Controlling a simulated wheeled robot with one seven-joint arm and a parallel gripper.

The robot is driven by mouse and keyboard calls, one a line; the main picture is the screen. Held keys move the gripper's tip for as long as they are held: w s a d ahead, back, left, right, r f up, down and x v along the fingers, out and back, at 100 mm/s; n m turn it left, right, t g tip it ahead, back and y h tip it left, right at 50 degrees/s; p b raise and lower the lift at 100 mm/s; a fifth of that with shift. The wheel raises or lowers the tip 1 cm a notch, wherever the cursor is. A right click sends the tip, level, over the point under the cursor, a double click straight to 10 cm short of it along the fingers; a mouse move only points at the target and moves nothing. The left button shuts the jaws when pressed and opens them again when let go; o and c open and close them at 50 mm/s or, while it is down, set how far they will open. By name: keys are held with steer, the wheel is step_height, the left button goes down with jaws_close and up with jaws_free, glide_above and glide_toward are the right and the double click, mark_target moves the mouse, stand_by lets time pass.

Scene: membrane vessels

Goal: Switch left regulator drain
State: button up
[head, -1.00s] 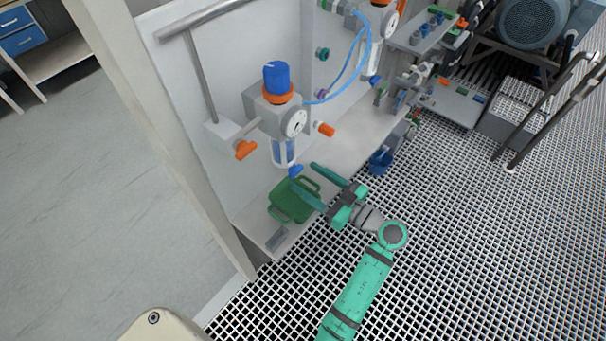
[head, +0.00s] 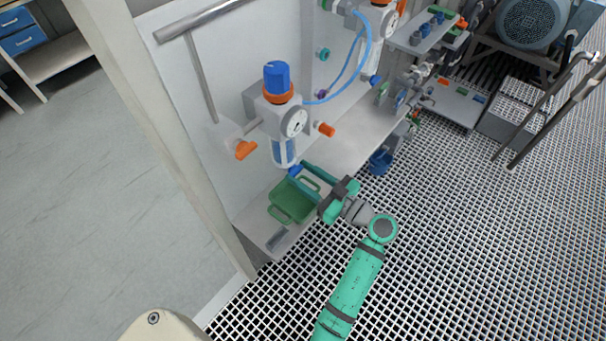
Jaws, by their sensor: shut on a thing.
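The left regulator (head: 276,105) is mounted on the white panel, with a blue knob on top, an orange ring, a round gauge and a clear bowl (head: 284,150) below. Its blue drain (head: 294,170) sits at the bottom of the bowl. My gripper (head: 301,174) reaches in from the lower right, with its two long green fingers closed around the drain. The fingers hide part of the drain, so I cannot tell which way it is turned.
A green tray (head: 281,214) lies on the shelf under the regulator and my fingers. An orange handle (head: 246,150) and an orange fitting (head: 325,129) stick out beside the regulator. A second regulator (head: 373,50) with blue tubing is farther back. A blue container (head: 381,161) stands to the right.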

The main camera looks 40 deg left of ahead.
steer(key=shift+n, duration=0.3)
steer(key=n, duration=0.3)
steer(key=shift+s+n, duration=0.1)
steer(key=shift+n, duration=0.3)
steer(key=n, duration=0.3)
steer(key=shift+d+f+n, duration=0.1)
steer(key=shift+n, duration=0.2)
steer(key=n, duration=0.4)
steer(key=shift+s+f, duration=0.1)
steer(key=shift+s, duration=0.05)
steer(key=shift+f+n, duration=0.1)
steer(key=shift+n, duration=1.8)
steer(key=o, duration=1.1)
steer(key=shift+c, duration=0.2)
